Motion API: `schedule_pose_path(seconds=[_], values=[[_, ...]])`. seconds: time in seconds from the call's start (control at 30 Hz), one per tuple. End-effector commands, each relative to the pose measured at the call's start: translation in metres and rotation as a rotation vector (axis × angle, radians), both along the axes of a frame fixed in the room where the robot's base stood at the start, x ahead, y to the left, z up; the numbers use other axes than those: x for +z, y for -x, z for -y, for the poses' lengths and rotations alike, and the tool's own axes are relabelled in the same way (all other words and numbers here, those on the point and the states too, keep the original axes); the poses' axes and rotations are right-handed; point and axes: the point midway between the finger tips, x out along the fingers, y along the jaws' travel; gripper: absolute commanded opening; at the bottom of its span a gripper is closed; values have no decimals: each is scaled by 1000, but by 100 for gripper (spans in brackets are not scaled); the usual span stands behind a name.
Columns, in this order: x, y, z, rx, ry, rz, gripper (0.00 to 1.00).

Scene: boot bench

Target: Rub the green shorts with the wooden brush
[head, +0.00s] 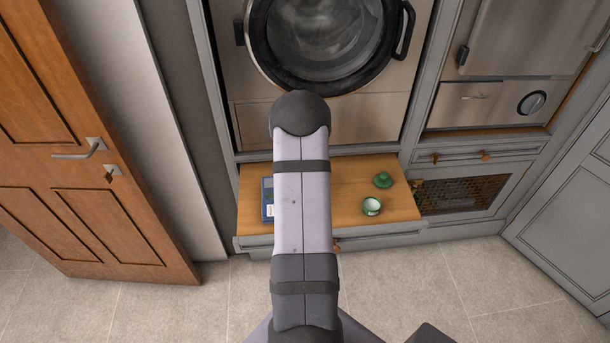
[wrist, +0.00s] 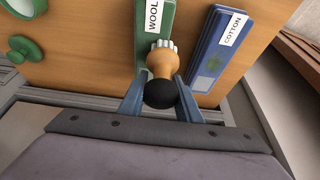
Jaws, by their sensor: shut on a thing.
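A wooden brush (wrist: 163,64) with a tan body, a dark round end and pale bristles is between the blue fingers of my gripper (wrist: 160,95) in the wrist view. My gripper is shut on it. Its bristles are at the lower end of a long green piece (wrist: 152,46) with a white WOOL label; I cannot tell whether they touch. No shape that is clearly shorts shows; this green piece is the nearest match. In the head view my arm hides the gripper, the brush and the green piece.
A blue piece labelled COTTON (wrist: 213,58) lies right of the green one in the wrist view and at the bench's left in the head view (head: 267,205). A green knobbed lid (head: 383,180) and a green-white bowl (head: 372,206) stand on the wooden bench (head: 405,205).

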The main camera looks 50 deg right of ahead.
Motion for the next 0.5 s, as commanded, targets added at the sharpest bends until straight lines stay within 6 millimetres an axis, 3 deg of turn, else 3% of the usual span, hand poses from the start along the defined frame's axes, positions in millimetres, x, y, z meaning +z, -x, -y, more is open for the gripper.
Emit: schedule_pose_path(seconds=[0.2,0.33,0.5], values=[[1,-14,-15,3,-1,-2,5],[25,-15,-14,0,4,3,5],[37,-14,-14,0,1,-1,5]])
